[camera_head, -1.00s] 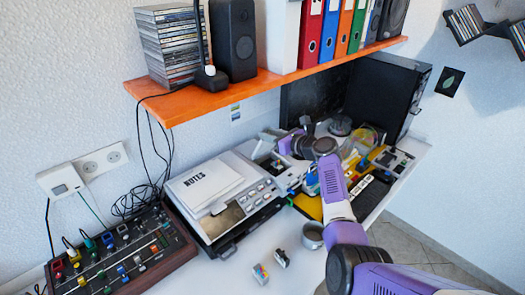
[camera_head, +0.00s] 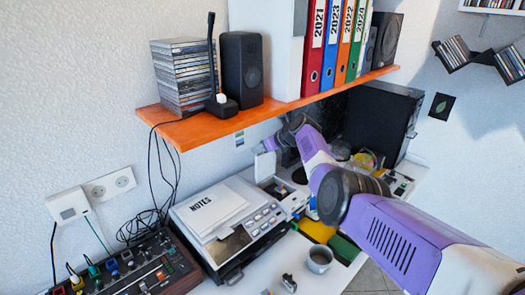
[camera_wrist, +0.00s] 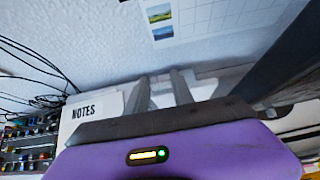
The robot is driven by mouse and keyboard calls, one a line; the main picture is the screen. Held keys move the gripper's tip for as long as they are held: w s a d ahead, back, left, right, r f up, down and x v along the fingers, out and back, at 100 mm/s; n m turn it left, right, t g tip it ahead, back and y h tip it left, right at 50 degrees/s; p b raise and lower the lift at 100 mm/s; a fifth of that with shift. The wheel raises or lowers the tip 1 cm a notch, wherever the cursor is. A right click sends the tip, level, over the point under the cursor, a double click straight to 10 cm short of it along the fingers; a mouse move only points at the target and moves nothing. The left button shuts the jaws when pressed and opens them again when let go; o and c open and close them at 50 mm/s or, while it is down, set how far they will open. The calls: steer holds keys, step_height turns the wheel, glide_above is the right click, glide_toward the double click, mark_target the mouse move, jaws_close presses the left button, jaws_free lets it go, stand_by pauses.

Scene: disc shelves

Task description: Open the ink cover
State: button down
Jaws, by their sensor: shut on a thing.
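The printer (camera_head: 228,222) is a white and grey machine with a notes pad on its left part. At its back right, the small white ink cover (camera_head: 265,166) stands raised, nearly upright, beside a dark opening (camera_head: 275,186). My gripper (camera_head: 270,146) is at the top of the ink cover and shut on it. In the wrist view, the two grey fingers (camera_wrist: 162,88) reach toward the wall with a pale piece between them. The exact contact is small and partly hidden by my own wrist.
An orange shelf (camera_head: 185,131) with disc cases, a speaker and binders hangs above the printer. A mixer (camera_head: 140,270) stands at the left. A metal mug (camera_head: 319,260) is at the front. A black computer case (camera_head: 383,120) stands behind my arm.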

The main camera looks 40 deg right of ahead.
steer(key=shift+w+r, duration=0.25)
steer(key=shift+w, duration=0.3)
steer(key=c, duration=1.1)
jaws_free()
steer(key=shift+f, duration=0.1)
steer(key=shift+s+g, duration=0.1)
steer(key=shift+g, duration=0.2)
steer(key=shift+s+r+p, duration=0.4)
steer(key=shift+r+p, duration=0.05)
steer(key=shift+p, duration=0.25)
steer(key=shift+s+f, duration=0.1)
steer(key=shift+s, duration=5.95)
